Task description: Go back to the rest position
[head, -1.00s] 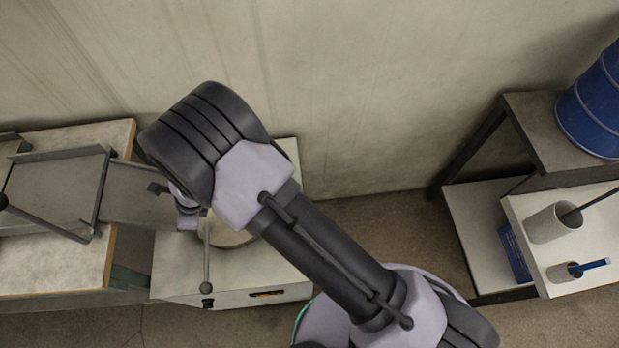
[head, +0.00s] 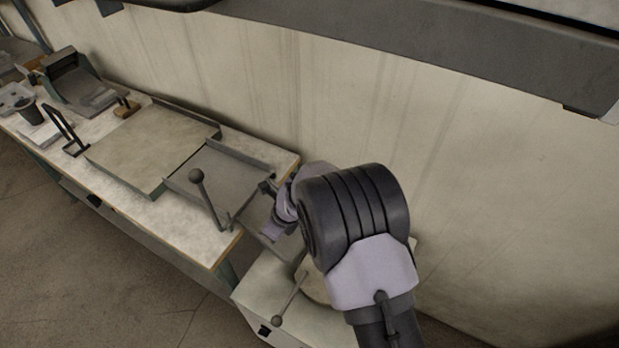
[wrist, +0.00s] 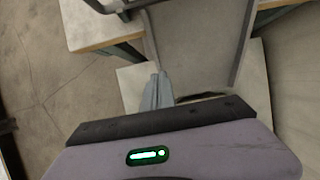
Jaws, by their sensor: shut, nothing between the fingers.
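My gripper (wrist: 156,90) shows in the wrist view with its two grey fingers together and nothing between them. In the head view my gripper (head: 274,232) is small and partly hidden by my own wrist. It hangs by the right end of the long bench, above the low white cabinet. My dark and pale arm reaches up from the lower right and is bent at the elbow. No ladle can be made out in the now frames.
The long bench (head: 172,222) bears a grey tray (head: 222,176), a knobbed lever (head: 205,198) and a flat plate (head: 150,145). The low white cabinet (head: 262,292), with a round pale thing partly hidden by my arm, stands close below. A dark beam (head: 430,35) crosses above.

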